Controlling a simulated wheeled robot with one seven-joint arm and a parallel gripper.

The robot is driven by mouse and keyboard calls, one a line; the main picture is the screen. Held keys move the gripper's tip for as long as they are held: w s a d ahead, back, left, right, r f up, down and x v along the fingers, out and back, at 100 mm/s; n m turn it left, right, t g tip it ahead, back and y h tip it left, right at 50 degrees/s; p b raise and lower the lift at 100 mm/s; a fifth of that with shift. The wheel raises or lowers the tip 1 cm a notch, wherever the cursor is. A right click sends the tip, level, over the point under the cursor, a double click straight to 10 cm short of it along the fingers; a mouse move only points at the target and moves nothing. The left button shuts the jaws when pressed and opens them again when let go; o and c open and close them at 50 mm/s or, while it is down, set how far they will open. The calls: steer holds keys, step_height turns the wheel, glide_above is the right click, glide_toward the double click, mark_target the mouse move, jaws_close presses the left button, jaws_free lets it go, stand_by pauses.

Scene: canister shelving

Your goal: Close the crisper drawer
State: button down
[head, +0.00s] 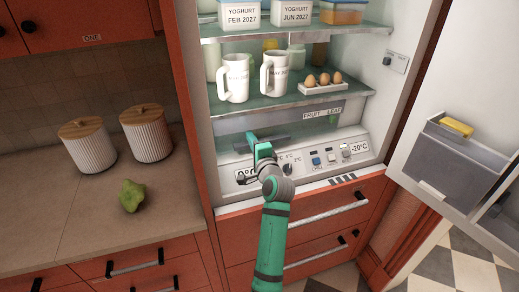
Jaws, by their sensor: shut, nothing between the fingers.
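The crisper drawer (323,112) is in the lower part of the open fridge, under a glass shelf. A strip there reads "FRUIT" and "LEAF", with a green mark by it. I cannot tell how far out the drawer stands. My green arm reaches up from below, in front of the fridge. My gripper (254,140) is shut and empty, at the left of the drawer area, just above the control panel. A dark bar shows right beside it. My arm hides part of the panel, and I cannot tell whether the gripper touches anything.
The control panel (335,154) has knobs, switches and a "-20°C" label. Mugs (274,75) and an egg tray (324,88) stand on the shelf above. The open fridge door (450,110) is at right. Canisters (148,135) and a green fruit (131,196) stand on the left counter.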

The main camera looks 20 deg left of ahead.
steer(key=x, duration=0.3)
steer(key=shift+w+a+r, duration=0.15)
steer(key=shift+r, duration=0.05)
steer(key=shift+r, duration=0.1)
stand_by(0.3)
